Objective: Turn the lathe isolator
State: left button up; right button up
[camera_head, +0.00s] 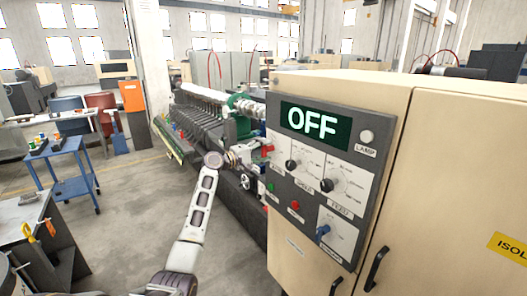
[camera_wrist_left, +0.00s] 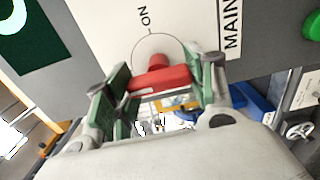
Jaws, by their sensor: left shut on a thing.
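The lathe isolator is a red handle (camera_wrist_left: 160,79) on a short red shaft, on a white plate with "ON" and "MAIN" lettering in the left wrist view. The handle lies about crosswise to the ON mark. My left gripper (camera_wrist_left: 163,86) has its green-padded fingers at both ends of the handle and is shut on it. In the head view my left gripper (camera_head: 248,157) is at the left edge of the grey control panel (camera_head: 350,178), partly hiding the handle there. The panel's display (camera_head: 313,121) reads OFF. My right gripper is not in view.
The panel also carries black knobs (camera_head: 327,185), a red button (camera_head: 295,205) and a blue switch (camera_head: 323,230). It is on a beige cabinet (camera_head: 440,180) with black door handles. A lathe (camera_head: 215,120) stands behind, and a blue trolley (camera_head: 65,175) at left. The floor between is clear.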

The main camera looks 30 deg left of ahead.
pick_arm(q)
jog(key=o, duration=0.9)
jog(key=shift+o, duration=0.6)
jog(key=shift+a, duration=0.1)
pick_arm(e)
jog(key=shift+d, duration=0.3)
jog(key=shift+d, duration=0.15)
pick_arm(q)
jog(key=shift+s, duration=0.1)
jog(key=v, duration=1.1)
jog(key=shift+s, duration=0.4)
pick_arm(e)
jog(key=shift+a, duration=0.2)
pick_arm(q)
jog(key=shift+a, duration=0.1)
